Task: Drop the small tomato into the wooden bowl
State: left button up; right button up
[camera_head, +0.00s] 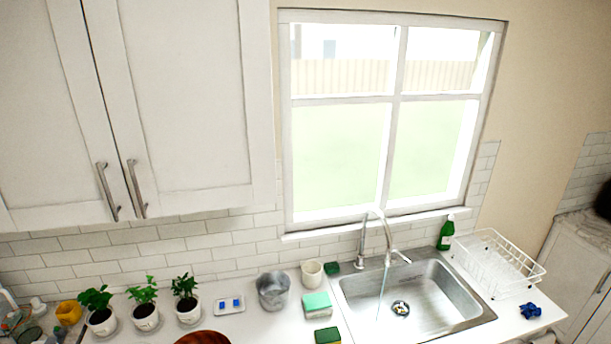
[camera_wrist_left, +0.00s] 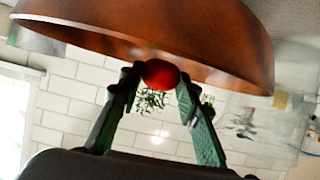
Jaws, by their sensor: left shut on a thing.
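The small red tomato (camera_wrist_left: 160,71) shows in the left wrist view between the fingertips of my left gripper (camera_wrist_left: 158,82), which is shut on it. The wooden bowl (camera_wrist_left: 205,38) fills the top of that view, its brown side just beyond the tomato. The tomato overlaps the bowl's rim in the picture; I cannot tell whether they touch. In the head view only the top of the bowl (camera_head: 203,338) shows at the bottom edge, and neither gripper nor the tomato is in that view.
Several potted plants (camera_head: 145,318) line the counter left of the bowl. A metal bucket (camera_head: 273,292), a white cup (camera_head: 312,274) and sponges (camera_head: 317,305) stand to the right, before the sink (camera_head: 410,300). A dish rack (camera_head: 495,262) is farther right. Upper cabinets (camera_head: 180,100) hang above.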

pick_arm(q)
jog(key=o, duration=1.1)
jog(key=shift+c, duration=0.2)
pick_arm(e)
jog(key=shift+s, duration=0.35)
pick_arm(q)
jog(key=shift+r, duration=0.1)
notch_tip(320, 180, up, 10)
jog(key=shift+f, duration=0.1)
pick_arm(e)
jog(key=shift+w, duration=0.1)
pick_arm(q)
jog(key=shift+s, duration=0.1)
